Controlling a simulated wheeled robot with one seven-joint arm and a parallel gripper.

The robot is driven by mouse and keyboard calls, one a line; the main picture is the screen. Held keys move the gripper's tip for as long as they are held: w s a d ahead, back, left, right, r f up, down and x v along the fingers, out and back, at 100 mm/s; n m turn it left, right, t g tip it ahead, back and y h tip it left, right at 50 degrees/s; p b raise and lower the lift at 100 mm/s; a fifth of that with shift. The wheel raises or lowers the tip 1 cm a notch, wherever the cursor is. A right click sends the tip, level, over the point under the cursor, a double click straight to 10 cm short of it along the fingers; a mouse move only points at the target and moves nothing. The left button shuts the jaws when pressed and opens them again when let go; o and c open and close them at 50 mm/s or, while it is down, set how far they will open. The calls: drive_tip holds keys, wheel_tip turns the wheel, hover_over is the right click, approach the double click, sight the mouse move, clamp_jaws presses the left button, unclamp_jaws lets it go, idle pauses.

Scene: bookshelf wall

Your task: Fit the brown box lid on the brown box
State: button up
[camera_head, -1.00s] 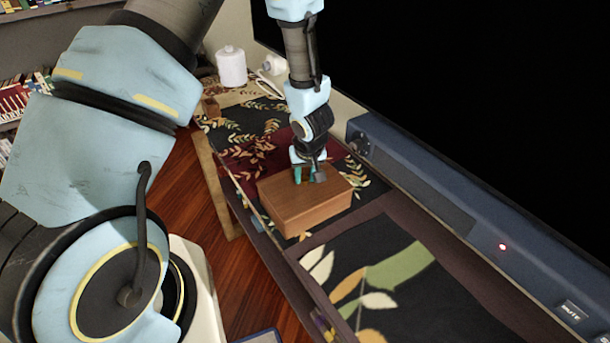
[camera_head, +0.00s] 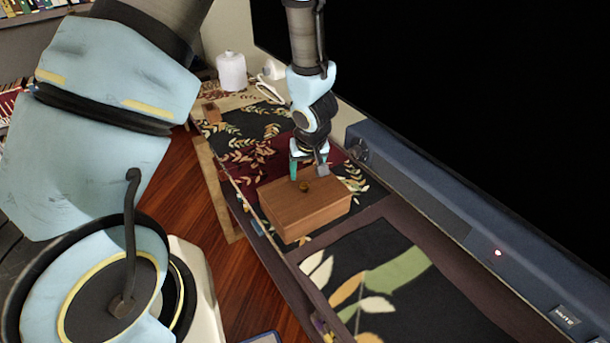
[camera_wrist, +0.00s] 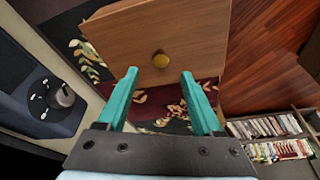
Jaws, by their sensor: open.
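The brown box (camera_head: 310,217) stands on the patterned cloth of the long low unit. The brown box lid (camera_head: 330,188) lies over its top, with a small round knob (camera_head: 304,186); I see no clear gap between lid and box. In the wrist view the lid (camera_wrist: 190,28) fills the upper middle, and its brass-coloured knob (camera_wrist: 160,60) shows just beyond the fingertips. My gripper (camera_head: 308,174) is open and empty, just above and behind the knob. Its teal fingers (camera_wrist: 160,74) are spread apart, not touching the knob as far as I see.
A dark blue soundbar (camera_head: 440,190) runs along the right, below a large black screen (camera_head: 480,90). The cloth in front of the box (camera_head: 385,275) is clear.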

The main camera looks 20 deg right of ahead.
drive_tip(key=p+v, duration=0.2)
drive_tip(key=v, duration=0.3)
drive_tip(key=shift+w, duration=0.1)
idle(0.3)
drive_tip(key=w+a+r+h+b, duration=0.2)
drive_tip(key=w+a+r, duration=0.3)
drive_tip(key=a+r, duration=0.45)
drive_tip(key=s+a+r+g+y+b, duration=0.1)
drive_tip(key=s+a, duration=0.1)
drive_tip(key=a, duration=0.8)
drive_tip(key=s+a+r+y, duration=0.1)
drive_tip(key=s+a+r, duration=0.1)
drive_tip(key=a, duration=0.8)
drive_tip(key=shift+s+r+n+g+b, duration=0.25)
drive_tip(key=shift+s+n+g+b, duration=0.15)
drive_tip(key=shift+s, duration=0.4)
